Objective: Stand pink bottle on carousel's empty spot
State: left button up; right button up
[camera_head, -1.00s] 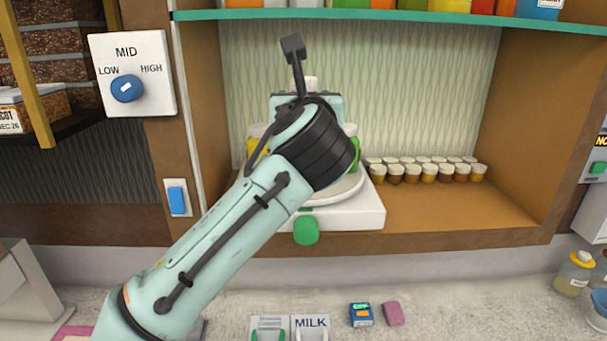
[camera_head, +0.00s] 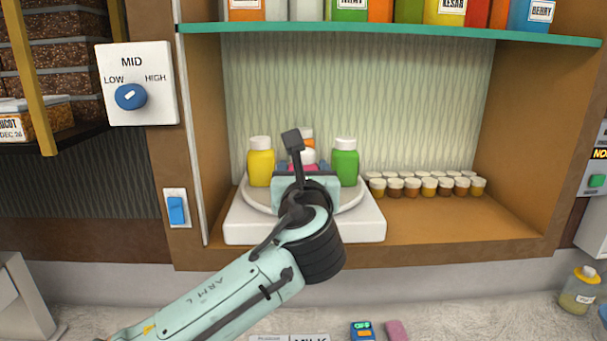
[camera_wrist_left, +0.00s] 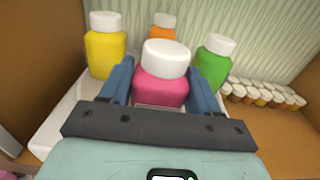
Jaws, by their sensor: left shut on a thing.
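The pink bottle (camera_wrist_left: 161,90) with a white cap stands upright between the two blue fingers of my left gripper (camera_wrist_left: 160,78), which is shut on it. In the head view my arm hides most of the pink bottle; its white cap (camera_head: 302,156) shows above my left gripper (camera_head: 303,168). The round white carousel (camera_head: 357,197) carries a yellow bottle (camera_head: 261,165) at left, an orange bottle (camera_head: 307,137) at back and a green bottle (camera_head: 345,165) at right. The pink bottle is at the carousel's front side. Whether its base touches the plate is hidden. My right gripper is out of view.
Rows of small capped jars (camera_head: 428,187) stand right of the carousel in the niche. A green-edged shelf (camera_head: 400,32) with containers runs above. A dial panel (camera_head: 137,85) and a blue switch (camera_head: 176,210) are at left.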

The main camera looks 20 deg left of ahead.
pick_arm(q)
jog(key=shift+w, duration=0.15)
jog(key=o, duration=0.8)
jog(key=shift+w+f, duration=0.1)
jog(key=shift+w, duration=0.1)
jog(key=shift+c, duration=0.2)
jog(key=o, duration=0.4)
jog(key=shift+s, duration=0.15)
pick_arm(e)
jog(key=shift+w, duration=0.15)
pick_arm(q)
jog(key=shift+r, duration=0.2)
jog(key=shift+s+d+f, duration=0.1)
jog(key=shift+s+d, duration=0.15)
jog(key=shift+s, duration=0.05)
jog(key=b+v, duration=0.1)
jog(key=v, duration=1)
jog(key=shift+s, duration=0.15)
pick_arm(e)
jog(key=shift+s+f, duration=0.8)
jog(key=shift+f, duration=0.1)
